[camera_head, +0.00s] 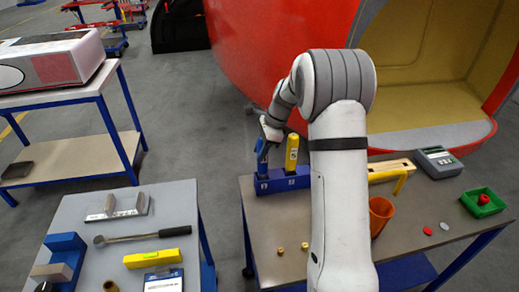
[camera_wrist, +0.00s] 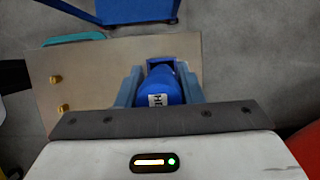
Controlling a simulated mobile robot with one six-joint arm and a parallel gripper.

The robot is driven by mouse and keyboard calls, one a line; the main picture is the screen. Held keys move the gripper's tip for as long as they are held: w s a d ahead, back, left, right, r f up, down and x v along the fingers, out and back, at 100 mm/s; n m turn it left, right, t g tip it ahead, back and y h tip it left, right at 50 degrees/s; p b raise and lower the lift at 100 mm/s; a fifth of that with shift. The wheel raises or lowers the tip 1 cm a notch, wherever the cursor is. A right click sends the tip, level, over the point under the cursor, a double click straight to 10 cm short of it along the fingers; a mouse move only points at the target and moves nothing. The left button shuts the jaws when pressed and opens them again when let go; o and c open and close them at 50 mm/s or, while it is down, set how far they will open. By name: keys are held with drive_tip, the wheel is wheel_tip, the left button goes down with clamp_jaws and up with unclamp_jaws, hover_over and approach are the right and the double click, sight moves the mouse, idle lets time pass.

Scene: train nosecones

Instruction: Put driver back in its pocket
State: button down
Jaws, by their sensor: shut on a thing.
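My gripper (camera_head: 264,150) is shut on a blue driver, whose blue handle (camera_wrist: 172,84) with a white label shows between the two fingers in the wrist view. In the head view the gripper is at the left end of the blue rack (camera_head: 298,181), with the driver roughly upright there. The driver's lower end is hidden, and I cannot tell how deep it is in the left pocket. A yellow driver (camera_head: 292,152) stands upright in the rack, just right of my gripper.
The bench (camera_head: 262,225) also carries two small brass pieces (camera_head: 292,249), an orange cup (camera_head: 381,212), a yellow-handled tool (camera_head: 392,173), a grey meter (camera_head: 438,162) and a green bin (camera_head: 484,203). A grey side table (camera_head: 75,217) with a wrench (camera_head: 140,236) stands at left. The red nosecone (camera_head: 250,45) rises behind.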

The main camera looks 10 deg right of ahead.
drive_tip(key=shift+f, duration=0.1)
drive_tip(key=c, duration=0.9)
unclamp_jaws()
drive_tip(key=shift+f, duration=0.1)
drive_tip(key=b+v, duration=0.1)
drive_tip(key=v, duration=0.6)
drive_tip(key=s+a+r+n+h, duration=0.1)
drive_tip(key=s+r+n, duration=0.3)
drive_tip(key=s+r, duration=0.3)
drive_tip(key=s+a+f+n+t+h, duration=0.1)
drive_tip(key=s+f+n+t+h, duration=0.1)
drive_tip(key=s+n, duration=1.2)
drive_tip(key=s+t+h, duration=0.1)
drive_tip(key=s, duration=1.1)
drive_tip(key=shift+a+f, duration=0.2)
drive_tip(key=shift+f, duration=0.1)
